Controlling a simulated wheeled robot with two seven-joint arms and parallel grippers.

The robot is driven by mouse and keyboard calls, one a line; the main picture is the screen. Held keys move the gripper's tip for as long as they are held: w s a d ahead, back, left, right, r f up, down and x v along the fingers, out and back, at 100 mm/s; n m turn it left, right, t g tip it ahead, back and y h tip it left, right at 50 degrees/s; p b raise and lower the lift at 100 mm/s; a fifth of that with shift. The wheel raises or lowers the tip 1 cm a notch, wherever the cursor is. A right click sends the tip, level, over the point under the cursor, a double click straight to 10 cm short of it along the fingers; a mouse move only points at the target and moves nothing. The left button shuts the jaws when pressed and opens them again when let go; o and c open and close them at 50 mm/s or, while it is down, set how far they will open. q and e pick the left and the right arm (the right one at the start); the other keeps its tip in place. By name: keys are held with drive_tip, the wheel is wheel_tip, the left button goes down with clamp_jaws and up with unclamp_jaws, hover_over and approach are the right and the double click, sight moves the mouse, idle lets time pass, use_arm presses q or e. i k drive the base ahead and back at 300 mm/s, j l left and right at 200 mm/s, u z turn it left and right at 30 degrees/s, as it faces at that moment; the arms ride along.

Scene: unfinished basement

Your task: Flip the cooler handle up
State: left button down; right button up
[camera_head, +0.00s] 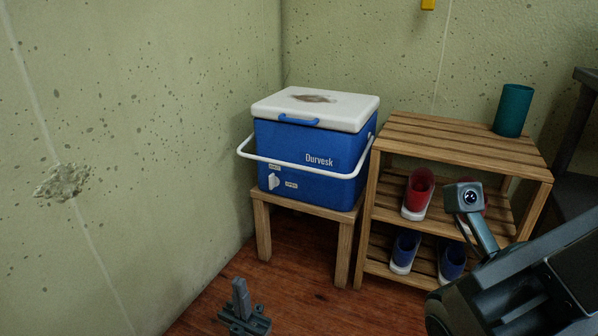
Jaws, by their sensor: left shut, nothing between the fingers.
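The blue cooler (283,152) with a white lid (335,110) stands on a small wooden stool (300,203). Its white handle (305,171) is swung down and loops across the front of the blue body, below the lid. My left gripper (239,287) is at the bottom of the view, low and in front of the stool. Its fingers are together and empty, well apart from the cooler and handle. Part of my right arm (520,285) fills the lower right corner; its fingers do not show.
Right of the cooler is a slatted wooden rack (455,141) with red and blue shoes on its shelves and a teal cup (513,110) on top. Speckled walls meet behind the cooler. The wooden floor (310,290) in front of the stool is clear.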

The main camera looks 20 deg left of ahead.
sight(338, 176)
drive_tip(key=i, duration=0.95)
